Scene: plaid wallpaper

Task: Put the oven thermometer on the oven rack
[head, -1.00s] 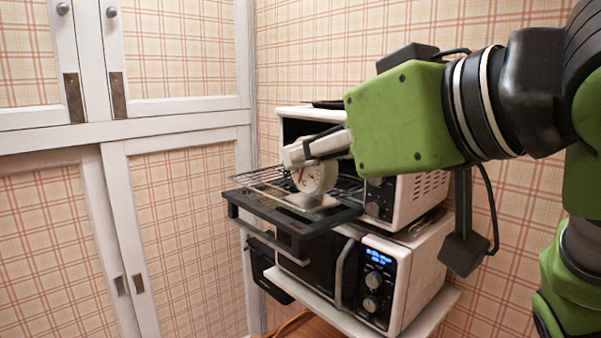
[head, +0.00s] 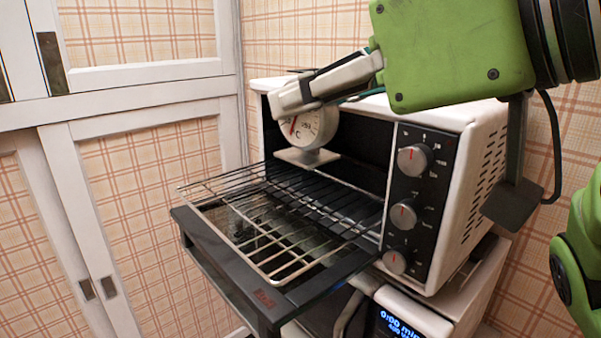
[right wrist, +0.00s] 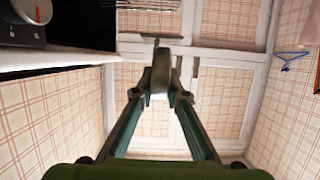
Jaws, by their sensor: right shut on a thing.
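The oven thermometer (head: 306,130) has a round white dial with a red needle and a flat light base. My right gripper (head: 296,100) is shut on the top of its dial and holds it upright in front of the toaster oven's opening. Its base appears to be above the oven rack (head: 262,250), with a gap between them. The wire rack is pulled partway out over the open oven door. In the right wrist view the thermometer (right wrist: 160,72) shows edge-on between the fingertips (right wrist: 163,92). My left gripper is not in view.
The white toaster oven (head: 470,190) has several knobs on its right front. Its dark open door (head: 225,255) lies under the rack. A microwave with a lit display (head: 395,325) stands below. White cabinet doors (head: 150,190) are at the left. The rack is bare.

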